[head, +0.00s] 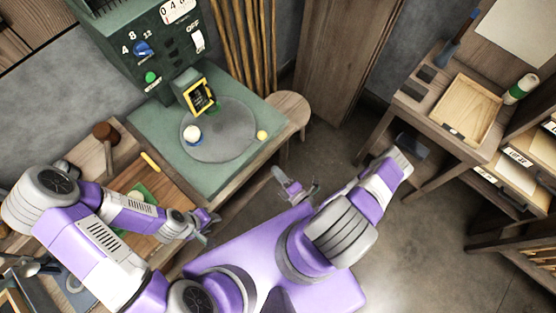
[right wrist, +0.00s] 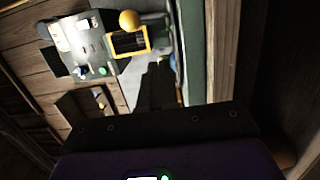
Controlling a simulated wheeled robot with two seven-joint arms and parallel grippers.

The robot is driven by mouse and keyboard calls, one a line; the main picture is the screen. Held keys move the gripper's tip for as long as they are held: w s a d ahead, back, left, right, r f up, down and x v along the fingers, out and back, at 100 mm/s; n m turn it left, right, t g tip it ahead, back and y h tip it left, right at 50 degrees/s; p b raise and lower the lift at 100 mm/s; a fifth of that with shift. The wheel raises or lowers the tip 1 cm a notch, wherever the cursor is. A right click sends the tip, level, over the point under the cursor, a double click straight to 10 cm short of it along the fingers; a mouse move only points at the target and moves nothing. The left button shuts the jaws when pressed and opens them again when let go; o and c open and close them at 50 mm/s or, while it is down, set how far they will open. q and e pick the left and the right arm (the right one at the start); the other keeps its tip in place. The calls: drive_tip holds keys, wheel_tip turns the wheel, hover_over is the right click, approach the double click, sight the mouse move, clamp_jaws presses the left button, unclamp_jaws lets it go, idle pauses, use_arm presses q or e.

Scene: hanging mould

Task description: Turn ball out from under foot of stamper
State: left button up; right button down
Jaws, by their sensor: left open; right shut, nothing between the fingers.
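The green stamper (head: 150,48) stands at the back, with its foot (head: 198,96) framed in yellow and black over the far part of a round grey turntable (head: 235,122). Something green (head: 215,106) shows partly beside the foot; I cannot tell its full shape. A white ball (head: 192,133) sits on the turntable's left side, clear of the foot. A yellow knob (head: 262,135) is at the right edge; a yellow knob also shows in the right wrist view (right wrist: 130,19). My left gripper (head: 210,222) is open above the bench front. My right gripper (head: 302,191) is shut and empty, apart from the turntable.
A wooden bench with a mallet (head: 104,132) and a yellow-handled tool (head: 150,161) lies left of the stamper's green base (head: 165,155). A round stool (head: 291,108) stands right of it. A side table with a wooden tray (head: 466,108) is far right. Floor between is clear.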

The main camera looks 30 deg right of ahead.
use_arm(q)
drive_tip(key=shift+r, duration=0.15)
use_arm(e)
drive_tip(key=w, duration=1)
drive_tip(key=shift+w+d, duration=0.15)
drive_tip(key=shift+d, duration=0.25)
drive_tip(key=shift+d, duration=0.1)
